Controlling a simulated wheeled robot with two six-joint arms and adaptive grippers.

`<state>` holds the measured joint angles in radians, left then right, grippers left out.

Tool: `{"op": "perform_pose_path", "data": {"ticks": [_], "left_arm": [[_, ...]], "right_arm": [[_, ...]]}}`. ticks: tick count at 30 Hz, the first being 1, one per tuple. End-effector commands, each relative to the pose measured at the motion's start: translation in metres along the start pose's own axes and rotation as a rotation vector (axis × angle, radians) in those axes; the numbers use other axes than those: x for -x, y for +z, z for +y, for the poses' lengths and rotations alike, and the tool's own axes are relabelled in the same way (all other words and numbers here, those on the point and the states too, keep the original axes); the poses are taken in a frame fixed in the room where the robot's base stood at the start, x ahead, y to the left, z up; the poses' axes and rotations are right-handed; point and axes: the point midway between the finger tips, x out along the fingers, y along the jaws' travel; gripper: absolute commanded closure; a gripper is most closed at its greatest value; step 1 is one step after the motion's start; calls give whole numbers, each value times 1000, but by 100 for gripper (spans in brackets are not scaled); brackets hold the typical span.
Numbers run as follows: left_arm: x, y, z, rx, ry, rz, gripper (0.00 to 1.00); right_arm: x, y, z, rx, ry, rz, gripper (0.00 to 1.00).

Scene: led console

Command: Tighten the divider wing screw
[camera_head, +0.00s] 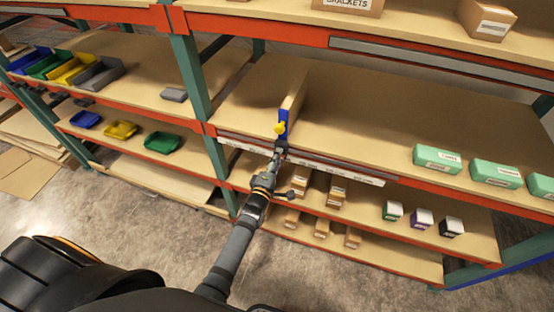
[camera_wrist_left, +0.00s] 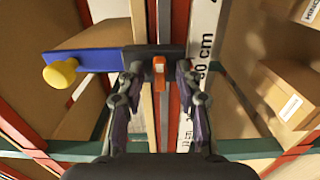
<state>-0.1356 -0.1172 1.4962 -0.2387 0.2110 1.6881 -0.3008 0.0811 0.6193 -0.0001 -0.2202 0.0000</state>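The divider (camera_head: 294,92) is an upright board on the middle shelf, with a blue plate (camera_head: 284,116) at its front end. The blue plate (camera_wrist_left: 100,60) also shows in the left wrist view, with a round yellow knob (camera_wrist_left: 60,74) on its left end. A black block (camera_wrist_left: 155,53) sits at its right, with a small upright orange tab (camera_wrist_left: 159,74), apparently the wing screw. My left gripper (camera_head: 280,151) is at the shelf's front edge, below the yellow knob (camera_head: 280,128). In the wrist view its fingers (camera_wrist_left: 159,78) are open, one each side of the tab, with gaps showing. My right gripper is out of view.
A white ruler strip (camera_head: 335,172) runs along the shelf front. Small cartons (camera_head: 337,196) stand on the shelf below. Green boxes (camera_head: 437,158) stand to the right on the divider's shelf. The shelf beside the divider is clear.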

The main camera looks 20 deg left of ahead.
Motion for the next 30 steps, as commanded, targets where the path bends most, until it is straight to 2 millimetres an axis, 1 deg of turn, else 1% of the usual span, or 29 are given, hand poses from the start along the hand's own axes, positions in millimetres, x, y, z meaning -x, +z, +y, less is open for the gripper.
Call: {"op": "perform_pose_path", "data": {"ticks": [2,9,21,26,30], "left_arm": [[0,0,0,0,0,0,66],[0,0,0,0,0,0,99],[0,0,0,-22,-1,0,100],[1,0,0,-90,-2,0,100],[1,0,0,-190,-2,0,100]], "right_arm": [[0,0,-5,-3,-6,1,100],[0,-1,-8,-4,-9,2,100],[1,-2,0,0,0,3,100],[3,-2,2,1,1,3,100],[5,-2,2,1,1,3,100]]}}
